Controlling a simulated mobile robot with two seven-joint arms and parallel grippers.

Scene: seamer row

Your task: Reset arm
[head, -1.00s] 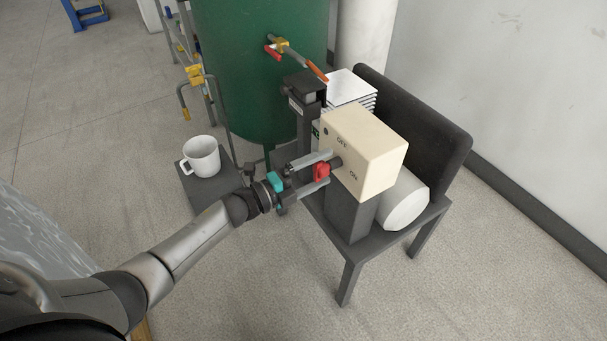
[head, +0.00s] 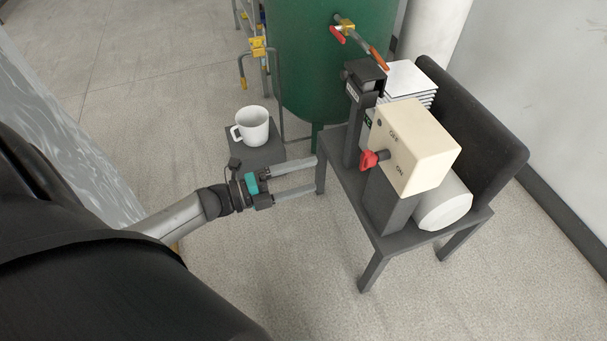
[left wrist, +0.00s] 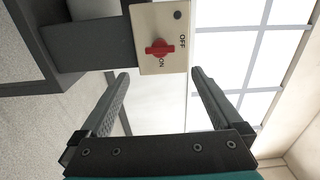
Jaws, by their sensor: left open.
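My left gripper (head: 312,177) is open and empty, to the left of the cream switch box (head: 418,148) and apart from it. A red knob (head: 371,159) sits on the face of the box, between the OFF and ON labels. In the left wrist view the box (left wrist: 147,24) and its red knob (left wrist: 160,49) lie beyond the open fingers (left wrist: 158,73), with the knob near ON. My left arm comes in from the lower left. My right gripper is not in view.
A white mug (head: 253,127) stands on a small dark stand (head: 262,156) behind my gripper. A green tank (head: 300,60) with valves is behind. The floor in front is clear.

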